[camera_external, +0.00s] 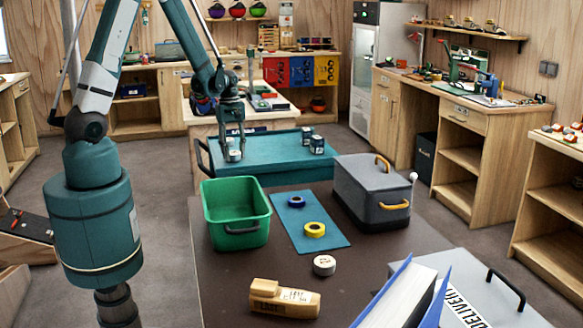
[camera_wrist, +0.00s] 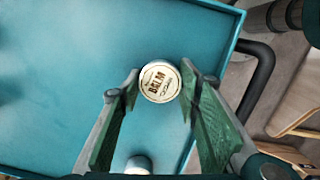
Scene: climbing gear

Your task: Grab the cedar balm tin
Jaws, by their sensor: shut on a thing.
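In the external view my gripper (camera_external: 234,146) points down over the left end of the teal tray (camera_external: 262,157). The tin there is small and partly hidden by the fingers. I cannot tell whether it still touches the tray.
Another pale-topped round thing (camera_wrist: 138,163) shows near the gripper's base in the wrist view. Two dark jars (camera_external: 317,144) stand at the tray's right. A green bin (camera_external: 236,212), a grey box (camera_external: 372,190) and tape rolls on a blue mat (camera_external: 287,218) stand on the front table.

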